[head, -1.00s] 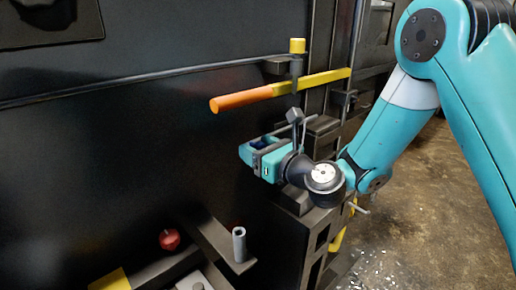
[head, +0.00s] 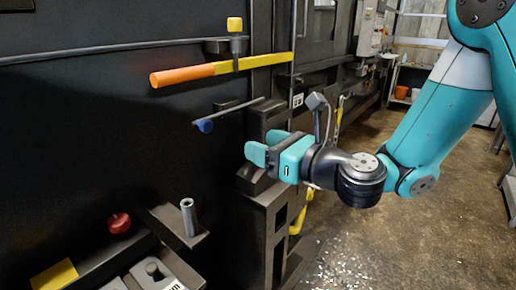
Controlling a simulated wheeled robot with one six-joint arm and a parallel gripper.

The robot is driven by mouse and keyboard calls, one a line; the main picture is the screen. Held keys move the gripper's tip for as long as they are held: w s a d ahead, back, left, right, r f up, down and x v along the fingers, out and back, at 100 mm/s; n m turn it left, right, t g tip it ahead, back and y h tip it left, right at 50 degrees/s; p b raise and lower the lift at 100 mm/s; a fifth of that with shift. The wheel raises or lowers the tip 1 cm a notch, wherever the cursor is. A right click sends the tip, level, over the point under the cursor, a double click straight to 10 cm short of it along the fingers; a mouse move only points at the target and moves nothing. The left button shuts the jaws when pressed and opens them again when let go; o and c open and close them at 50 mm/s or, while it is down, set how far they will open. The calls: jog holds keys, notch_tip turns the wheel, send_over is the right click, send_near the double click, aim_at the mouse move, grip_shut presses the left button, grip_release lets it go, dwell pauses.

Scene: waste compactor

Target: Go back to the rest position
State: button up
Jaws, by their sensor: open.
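My gripper (head: 259,147) is in the middle of the head view, at the end of my teal arm. It points left, toward the black compactor wall (head: 100,140). Its two teal fingers are apart, with nothing seen between them. A small blue knob (head: 204,126) on a thin rod shows just left of and above the fingers, apart from them. An orange and yellow bar handle (head: 215,70) sticks out above the gripper.
A dark frame (head: 268,215) stands below the gripper. The floor (head: 370,250) at the right is clear, with pale scraps. An orange bucket (head: 401,92) is far back.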

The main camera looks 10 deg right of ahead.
jog(key=shift+s, duration=0.3)
jog(key=shift+a, duration=0.15)
jog(key=s+a+n+g, duration=0.3)
jog(key=s+n+g, duration=0.85)
jog(key=n, duration=0.95)
jog(key=s+d+f+n+g+h, duration=0.1)
jog(key=s+d+f+n+h, duration=0.2)
jog(key=s+d+n+h, duration=0.5)
jog(key=s+d+n, duration=0.2)
jog(key=s+n, duration=0.1)
jog(key=n, duration=0.2)
jog(key=shift+s+d, duration=0.3)
jog(key=shift+d, duration=0.05)
jog(key=shift+g, duration=0.25)
